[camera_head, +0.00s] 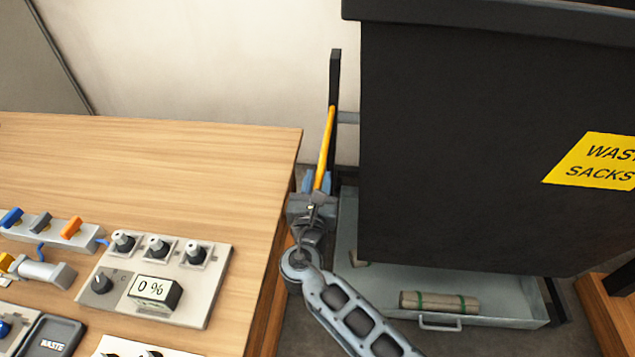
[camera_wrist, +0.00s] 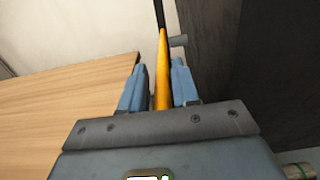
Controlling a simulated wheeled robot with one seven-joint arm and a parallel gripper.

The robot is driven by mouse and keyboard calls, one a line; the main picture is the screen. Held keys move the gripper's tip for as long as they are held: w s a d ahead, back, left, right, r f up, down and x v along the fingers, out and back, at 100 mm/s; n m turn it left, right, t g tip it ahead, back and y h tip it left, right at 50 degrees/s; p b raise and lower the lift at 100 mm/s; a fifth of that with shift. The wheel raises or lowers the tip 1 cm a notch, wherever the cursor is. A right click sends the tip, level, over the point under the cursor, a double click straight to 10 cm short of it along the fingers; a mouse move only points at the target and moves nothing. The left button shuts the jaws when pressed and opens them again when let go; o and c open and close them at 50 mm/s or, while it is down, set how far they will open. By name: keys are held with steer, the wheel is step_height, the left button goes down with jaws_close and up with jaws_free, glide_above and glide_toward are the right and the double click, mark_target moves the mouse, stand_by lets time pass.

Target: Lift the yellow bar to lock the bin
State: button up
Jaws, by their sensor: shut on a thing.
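The yellow bar (camera_head: 326,145) stands steeply tilted at the left side of the black bin (camera_head: 450,130), in front of a dark upright post (camera_head: 335,80). The bin carries a yellow "WASTE SACKS" label. My gripper (camera_head: 317,180) is at the lower part of the bar, with its blue fingers on either side of it. In the wrist view the yellow bar (camera_wrist: 162,75) runs up between the two fingers (camera_wrist: 160,82), and the gripper is shut on it. The bar's lower end is hidden by my gripper.
A wooden table (camera_head: 150,160) with a control panel (camera_head: 160,280) reading "0 %" is close on the left of my arm. A grey tray (camera_head: 510,313) under the bin holds a rolled bundle (camera_head: 438,301). Another wooden surface (camera_head: 610,315) is at lower right.

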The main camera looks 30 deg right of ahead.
steer(key=shift+w+d+r+p, duration=0.1)
steer(key=shift+w+r+p, duration=0.05)
steer(key=shift+r+p, duration=0.65)
steer(key=shift+w+d+r+p, duration=0.15)
steer(key=shift+r+p, duration=0.45)
steer(key=shift+r, duration=0.35)
steer(key=shift+w+d+r+p, duration=0.1)
steer(key=shift+w+r+p, duration=0.05)
steer(key=shift+r+p, duration=0.65)
steer(key=shift+w+d+r, duration=0.1)
steer(key=shift+w+r, duration=0.05)
steer(key=shift+r, duration=0.5)
steer(key=shift+w+d+r, duration=0.1)
steer(key=shift+w+r, duration=0.05)
steer(key=shift+r, duration=0.5)
steer(key=o, duration=1)
steer(key=shift+c, duration=0.2)
steer(key=v, duration=1.3)
